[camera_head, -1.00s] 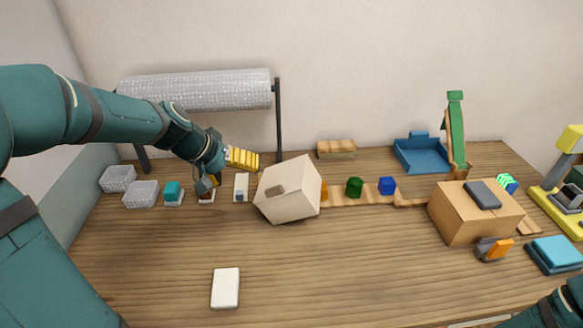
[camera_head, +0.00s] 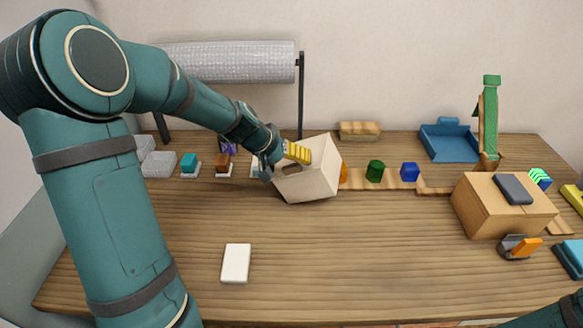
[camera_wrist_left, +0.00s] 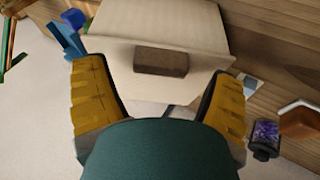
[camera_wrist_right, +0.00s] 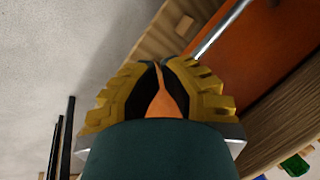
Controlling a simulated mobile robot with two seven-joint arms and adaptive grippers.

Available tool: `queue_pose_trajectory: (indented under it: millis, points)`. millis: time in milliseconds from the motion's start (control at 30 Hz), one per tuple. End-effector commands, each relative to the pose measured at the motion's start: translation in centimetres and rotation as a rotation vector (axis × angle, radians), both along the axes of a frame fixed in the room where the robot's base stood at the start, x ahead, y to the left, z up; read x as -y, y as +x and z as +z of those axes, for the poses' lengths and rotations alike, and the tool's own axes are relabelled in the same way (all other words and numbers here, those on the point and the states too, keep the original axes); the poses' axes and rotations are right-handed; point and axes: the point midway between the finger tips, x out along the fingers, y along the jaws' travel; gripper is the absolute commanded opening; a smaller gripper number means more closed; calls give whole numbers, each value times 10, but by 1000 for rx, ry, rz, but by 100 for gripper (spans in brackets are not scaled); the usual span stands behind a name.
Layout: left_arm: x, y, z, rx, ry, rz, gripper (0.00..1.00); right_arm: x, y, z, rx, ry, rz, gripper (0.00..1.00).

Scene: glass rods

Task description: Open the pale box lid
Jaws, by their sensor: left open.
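The pale box (camera_head: 318,178) stands turned at an angle near the middle back of the table, with a brown handle (camera_head: 291,170) on its side. My left gripper (camera_head: 299,152) is at the box's upper left and hides part of it. In the left wrist view the open fingers (camera_wrist_left: 160,75) stand wide apart on either side of the brown handle (camera_wrist_left: 160,61) on the pale face (camera_wrist_left: 165,22). I cannot tell whether they touch the box. My right gripper (camera_wrist_right: 161,64) appears shut and empty in its wrist view, away from the box.
An orange block and a green block (camera_head: 375,171) stand right of the box, with a blue cube (camera_head: 410,172). A cardboard box (camera_head: 490,215) carries a dark slab (camera_head: 513,189). A bubble-wrap roll (camera_head: 235,66) is behind. A white slab (camera_head: 236,263) lies in front; the middle front is clear.

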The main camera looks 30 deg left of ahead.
Motion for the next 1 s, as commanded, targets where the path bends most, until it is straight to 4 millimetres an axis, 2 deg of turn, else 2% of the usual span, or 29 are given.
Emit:
queue_pose_trajectory:
  millis: [200,500,667,700,733,1000]
  points:
    - [5,8,-13,-1,-2,0,85,0,0,-3,-1,0,1,0]
    - [5,8,-13,0,-1,1,84,0,0,-3,-1,0,1,0]
    - [5,8,-13,0,-1,1,28,0,0,-3,-1,0,1,0]
    - [5,8,-13,0,-1,1,14,0,0,-3,-1,0,1,0]
    - [5,8,-14,0,-1,1,8,0,0,-3,-1,0,1,0]
    - [4,7,-12,-15,-6,-4,8,0,0,2,0,0,0,0]
